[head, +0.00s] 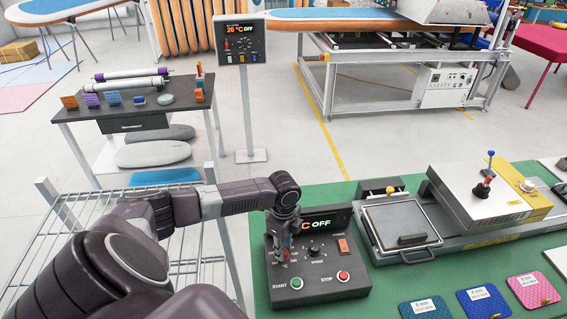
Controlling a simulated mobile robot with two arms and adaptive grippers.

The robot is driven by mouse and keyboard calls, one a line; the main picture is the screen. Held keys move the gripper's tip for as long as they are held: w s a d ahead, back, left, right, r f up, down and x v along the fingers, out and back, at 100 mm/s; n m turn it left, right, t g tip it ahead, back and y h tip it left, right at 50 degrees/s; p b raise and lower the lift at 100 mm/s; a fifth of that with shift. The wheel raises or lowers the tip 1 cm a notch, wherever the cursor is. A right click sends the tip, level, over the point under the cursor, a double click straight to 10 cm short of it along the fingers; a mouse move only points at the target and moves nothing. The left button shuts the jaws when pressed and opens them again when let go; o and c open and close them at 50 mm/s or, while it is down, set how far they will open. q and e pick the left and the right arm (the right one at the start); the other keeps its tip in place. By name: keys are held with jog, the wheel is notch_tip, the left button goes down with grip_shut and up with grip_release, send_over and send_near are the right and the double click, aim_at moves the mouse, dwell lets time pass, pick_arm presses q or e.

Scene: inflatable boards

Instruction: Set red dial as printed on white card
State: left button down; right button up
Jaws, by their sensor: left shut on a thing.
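A dark control box (320,283) stands on the green table, with a green START button (297,283), a red STOP button (343,276), a black knob (317,251) and an orange switch (342,246). Its display (322,222) is partly hidden by my gripper; "C OFF" shows. My left gripper (284,250) points down at the box's left side, shut on the red dial (285,256), which is mostly hidden, so its setting cannot be read. White cards with small print lie on the coloured pads, one on the blue pad (480,296); which one is meant I cannot tell.
A display on a post (238,42) reads "20 °C OFF". Right of the box are a press with a grey plate (400,222) and a white-and-yellow machine (490,195). A wire rack (60,225) stands left, under my arm. A dark side table (135,118) holds rolls and small blocks.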

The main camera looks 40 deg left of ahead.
pick_arm(q)
jog(key=shift+m, duration=0.6)
jog(key=c, duration=1.6)
grip_release()
notch_tip(320, 180, up, 12)
